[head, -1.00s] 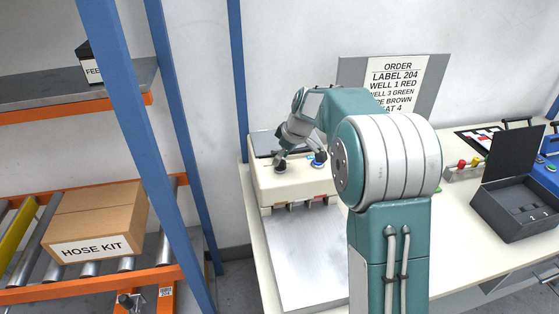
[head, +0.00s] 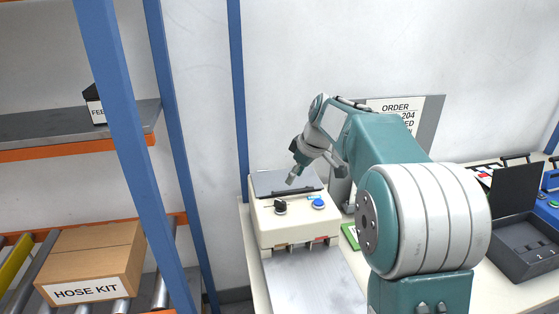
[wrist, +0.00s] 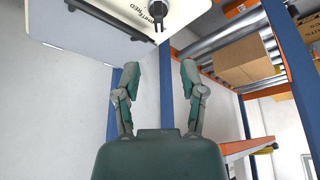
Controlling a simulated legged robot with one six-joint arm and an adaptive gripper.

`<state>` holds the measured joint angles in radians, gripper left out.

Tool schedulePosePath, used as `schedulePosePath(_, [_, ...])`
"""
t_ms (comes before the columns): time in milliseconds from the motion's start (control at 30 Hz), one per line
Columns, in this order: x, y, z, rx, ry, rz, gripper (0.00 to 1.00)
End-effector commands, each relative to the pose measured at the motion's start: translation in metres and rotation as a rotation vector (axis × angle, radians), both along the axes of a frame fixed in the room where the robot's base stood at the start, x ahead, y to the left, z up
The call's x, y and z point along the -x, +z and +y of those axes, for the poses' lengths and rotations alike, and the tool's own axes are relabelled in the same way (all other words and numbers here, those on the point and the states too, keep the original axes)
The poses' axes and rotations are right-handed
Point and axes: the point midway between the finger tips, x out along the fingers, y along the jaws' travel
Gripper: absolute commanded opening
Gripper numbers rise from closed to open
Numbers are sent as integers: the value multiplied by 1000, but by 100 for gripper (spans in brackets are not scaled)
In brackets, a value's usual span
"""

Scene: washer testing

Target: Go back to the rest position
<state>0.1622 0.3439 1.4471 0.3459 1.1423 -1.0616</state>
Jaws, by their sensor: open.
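My gripper (head: 294,178) is above the back of the cream machine (head: 298,229) on the bench in the head view. In the wrist view my gripper (wrist: 149,68) has its two fingers spread apart with nothing between them. The machine's top has a black knob (head: 280,207) and a blue button (head: 318,203), both clear of the fingers. The black knob also shows in the wrist view (wrist: 162,14). My arm hides part of the bench and of the order board (head: 432,112).
A blue-posted rack stands at the left with a HOSE KIT box (head: 92,262) on rollers. One blue upright (head: 238,90) rises close to the machine's left. An open dark case (head: 522,245) sits on the bench at the right. The wall area above the machine is free.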

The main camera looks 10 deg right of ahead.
Motion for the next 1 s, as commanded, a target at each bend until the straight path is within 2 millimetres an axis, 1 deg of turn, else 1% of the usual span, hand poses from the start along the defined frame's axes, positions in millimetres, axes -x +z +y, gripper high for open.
schedulePosePath(67, [14,10,4,5,-28,-3,53])
schedulePosePath(167, [43,23,11,13,-95,-1,53])
schedulePosePath(200, [56,28,14,16,-127,0,53])
schedulePosePath(267, [75,34,17,20,-176,-1,53])
schedulePosePath(300, [88,37,19,22,-206,-1,53])
schedulePosePath(467, [141,44,26,26,-330,-8,53])
schedulePosePath(633, [197,41,31,23,-458,-25,53])
schedulePosePath(767, [239,32,34,12,-554,-44,53])
schedulePosePath(900, [281,17,34,-4,-654,-68,53])
schedulePosePath(1000, [305,4,33,-19,-716,-83,53])
